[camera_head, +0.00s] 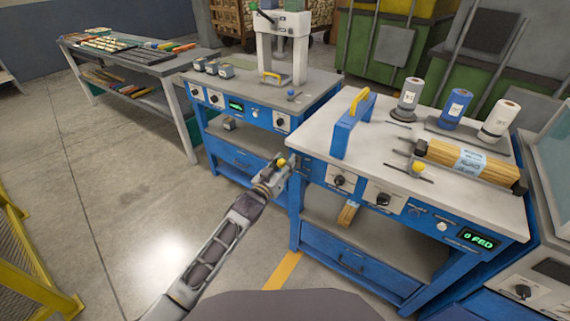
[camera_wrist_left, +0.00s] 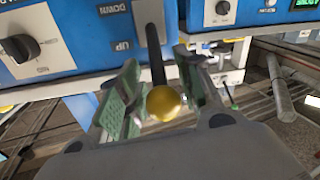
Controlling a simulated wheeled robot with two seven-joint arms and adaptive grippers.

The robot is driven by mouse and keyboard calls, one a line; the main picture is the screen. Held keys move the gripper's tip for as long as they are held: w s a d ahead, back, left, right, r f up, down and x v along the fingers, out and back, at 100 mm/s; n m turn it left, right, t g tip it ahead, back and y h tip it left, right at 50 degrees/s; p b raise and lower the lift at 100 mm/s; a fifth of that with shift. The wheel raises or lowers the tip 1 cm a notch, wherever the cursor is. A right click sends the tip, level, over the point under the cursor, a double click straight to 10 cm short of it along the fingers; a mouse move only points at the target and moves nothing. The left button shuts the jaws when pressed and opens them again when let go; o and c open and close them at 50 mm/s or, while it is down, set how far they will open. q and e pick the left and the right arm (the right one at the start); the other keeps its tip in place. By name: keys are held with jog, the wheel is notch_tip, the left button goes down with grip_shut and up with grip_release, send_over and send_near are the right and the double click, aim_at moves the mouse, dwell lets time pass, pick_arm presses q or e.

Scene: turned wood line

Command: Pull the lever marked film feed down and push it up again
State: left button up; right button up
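The lever has a yellow ball knob (camera_wrist_left: 163,103) on a dark stem. It comes out of a grey plate (camera_wrist_left: 152,22) on a blue panel; UP and DOWN labels beside it appear upside down in the left wrist view. In the head view the knob (camera_head: 282,162) is at the left end of the right-hand bench. My left gripper (camera_head: 280,172) is at the lever. Its green-padded fingers (camera_wrist_left: 160,85) are apart, one on each side of the knob and stem; I cannot tell whether either touches. The film feed marking is not readable. My right gripper is not in view.
The blue bench (camera_head: 310,150) carries dials, a green display (camera_head: 480,240) reading 0 FED, a blue frame with a yellow top (camera_head: 352,120), rolls (camera_head: 455,108) and a bundle of wood sticks (camera_head: 465,160). Another bench with a press (camera_head: 285,45) stands behind left. Floor is clear at left.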

pick_arm(q)
jog(key=shift+w+d, duration=0.1)
jog(key=shift+c, duration=0.2)
jog(key=c, duration=0.7)
jog(key=shift+w, duration=0.1)
grip_shut()
jog(key=shift+f, duration=0.1)
